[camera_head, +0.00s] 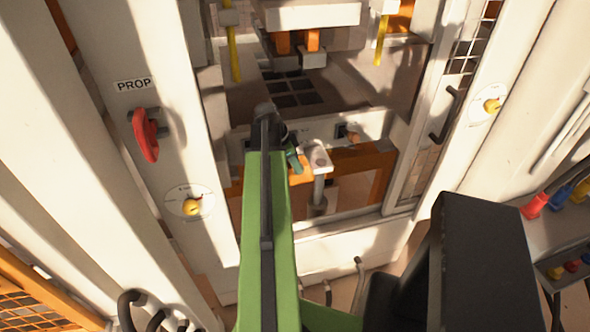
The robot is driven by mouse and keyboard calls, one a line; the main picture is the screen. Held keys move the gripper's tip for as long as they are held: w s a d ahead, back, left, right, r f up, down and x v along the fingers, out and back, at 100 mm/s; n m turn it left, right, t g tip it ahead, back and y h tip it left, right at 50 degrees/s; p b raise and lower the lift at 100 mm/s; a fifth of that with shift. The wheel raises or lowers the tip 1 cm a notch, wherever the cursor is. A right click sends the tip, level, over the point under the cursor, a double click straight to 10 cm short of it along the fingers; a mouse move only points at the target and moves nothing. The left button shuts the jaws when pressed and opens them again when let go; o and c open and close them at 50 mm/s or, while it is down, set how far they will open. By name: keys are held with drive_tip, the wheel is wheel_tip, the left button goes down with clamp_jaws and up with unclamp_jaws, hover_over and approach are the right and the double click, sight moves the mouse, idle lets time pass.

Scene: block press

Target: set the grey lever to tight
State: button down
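My green arm reaches up the middle of the view into the opening of the press frame. Its dark wrist joint hides most of my gripper (293,160); only a small teal-green part shows at its right side. I cannot tell whether the fingers are open or shut. Just right of it stands an upright grey post (318,188) with a wider pale head and a thick grey foot. I cannot tell whether this post is the grey lever, or whether my gripper touches it. No "tight" marking is readable.
A red handle (147,135) sits below a PROP label (134,84) on the left white column. Yellow-knobbed dials are on the left column (190,204) and right column (490,105). The press head (313,15) hangs above. A black handle (446,115) is at right.

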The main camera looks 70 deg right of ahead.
drive_tip(key=a+r+p, duration=0.7)
drive_tip(key=r+p, duration=0.4)
drive_tip(key=shift+w+a+r, duration=0.2)
drive_tip(key=shift+r, duration=0.05)
